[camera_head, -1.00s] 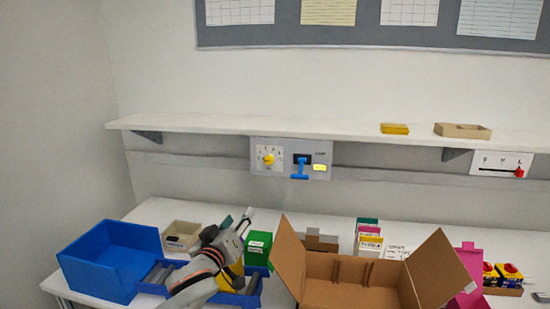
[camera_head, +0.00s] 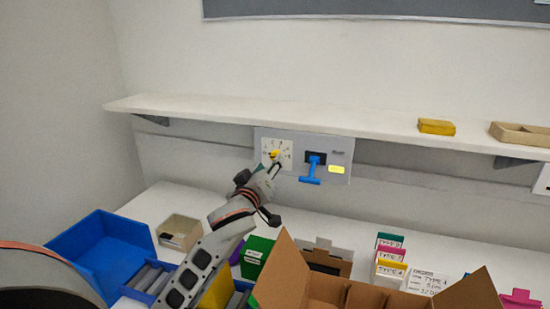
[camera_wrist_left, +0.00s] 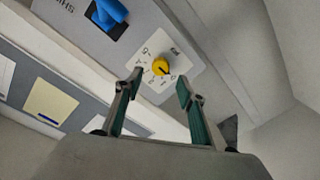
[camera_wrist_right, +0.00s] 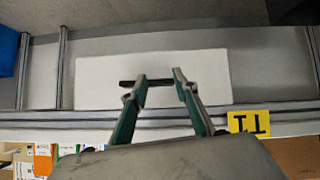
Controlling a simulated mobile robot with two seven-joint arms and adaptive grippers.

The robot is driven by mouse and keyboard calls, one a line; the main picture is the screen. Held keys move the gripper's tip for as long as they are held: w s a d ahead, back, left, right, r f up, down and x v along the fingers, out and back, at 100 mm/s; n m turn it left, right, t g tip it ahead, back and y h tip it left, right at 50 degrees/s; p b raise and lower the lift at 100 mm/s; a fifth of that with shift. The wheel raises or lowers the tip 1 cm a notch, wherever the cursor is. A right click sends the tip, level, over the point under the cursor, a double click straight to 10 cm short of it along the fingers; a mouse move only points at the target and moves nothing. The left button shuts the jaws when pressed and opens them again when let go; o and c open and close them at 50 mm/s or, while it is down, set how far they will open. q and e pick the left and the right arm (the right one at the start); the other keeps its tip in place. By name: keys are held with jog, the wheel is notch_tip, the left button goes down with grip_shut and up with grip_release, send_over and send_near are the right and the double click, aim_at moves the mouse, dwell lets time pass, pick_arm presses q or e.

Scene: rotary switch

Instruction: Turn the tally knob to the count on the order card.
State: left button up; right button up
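The yellow tally knob (camera_head: 275,154) sits on a white dial plate on the grey wall panel under the shelf. In the left wrist view the knob (camera_wrist_left: 161,67) lies ahead between the fingertips, with dial marks around it. My left gripper (camera_wrist_left: 160,88) is open and empty; in the head view it (camera_head: 271,167) is at the dial, partly covering it. I cannot tell whether it touches the knob. A white order card (camera_head: 428,283) stands on the table at right, its count too small to read surely. My right gripper (camera_wrist_right: 158,80) is open and shows only in its wrist view.
A blue lever (camera_head: 312,168) is on the same panel, right of the dial. The shelf (camera_head: 340,119) juts out above. A blue bin (camera_head: 98,250), a small beige tray (camera_head: 180,232), a green box (camera_head: 256,256) and an open cardboard box (camera_head: 330,290) stand on the table below.

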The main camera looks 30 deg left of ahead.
aim_at(274, 156)
pick_arm(q)
jog(key=shift+x, duration=2.45)
jog(key=c, duration=1.1)
